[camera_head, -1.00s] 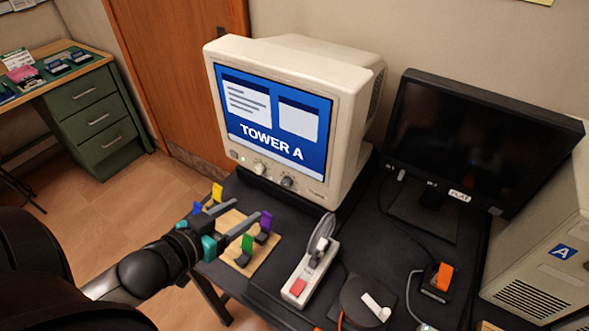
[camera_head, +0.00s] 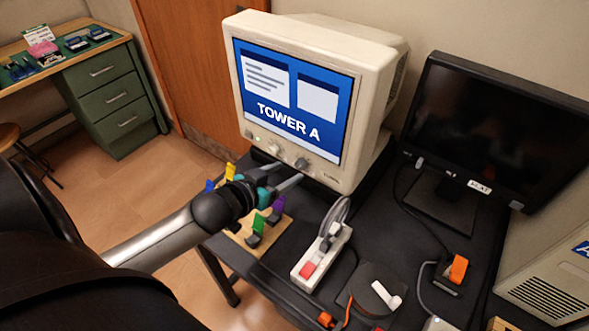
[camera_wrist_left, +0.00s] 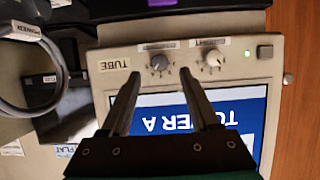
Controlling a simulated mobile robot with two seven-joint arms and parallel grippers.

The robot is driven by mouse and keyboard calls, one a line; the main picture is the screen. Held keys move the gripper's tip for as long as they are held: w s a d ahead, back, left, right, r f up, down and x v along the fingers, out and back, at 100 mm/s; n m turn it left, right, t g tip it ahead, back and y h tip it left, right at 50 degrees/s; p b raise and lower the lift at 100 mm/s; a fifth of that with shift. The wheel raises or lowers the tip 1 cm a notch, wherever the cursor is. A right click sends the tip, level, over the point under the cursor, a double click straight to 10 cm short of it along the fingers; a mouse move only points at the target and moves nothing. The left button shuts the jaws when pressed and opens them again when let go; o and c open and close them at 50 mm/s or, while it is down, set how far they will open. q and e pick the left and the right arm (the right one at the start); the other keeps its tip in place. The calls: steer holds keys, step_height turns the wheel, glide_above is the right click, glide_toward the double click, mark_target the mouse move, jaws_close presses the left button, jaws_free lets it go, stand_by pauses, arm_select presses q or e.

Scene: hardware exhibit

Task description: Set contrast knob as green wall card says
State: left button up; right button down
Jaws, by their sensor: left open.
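The beige tube monitor (camera_head: 330,32) shows "TOWER A" on its blue screen. Below the screen sit a pale knob (camera_head: 275,150) and a dark grey knob (camera_head: 301,164). My left gripper (camera_head: 289,173) is open and empty just in front of this panel. In the left wrist view the monitor is upside down. The dark knob (camera_wrist_left: 158,63) lies between and just beyond the fingertips (camera_wrist_left: 160,73), apparently untouched. The pale knob (camera_wrist_left: 212,60) is to its right. The small labels by the knobs are too blurred to read surely. No green wall card is in view. My right gripper is not in view.
A wooden board (camera_head: 240,239) with coloured clips lies under my left forearm. A white power strip (camera_head: 322,257) with a red switch is to its right. A black flat monitor (camera_head: 485,125) stands at the right. A green drawer desk (camera_head: 118,100) is at the far left.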

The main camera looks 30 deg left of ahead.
mark_target(298, 166)
arm_select(q)
steer(key=shift+b+x, duration=0.4)
steer(key=shift+x, duration=1.9)
steer(key=shift+c, duration=0.4)
jaws_close()
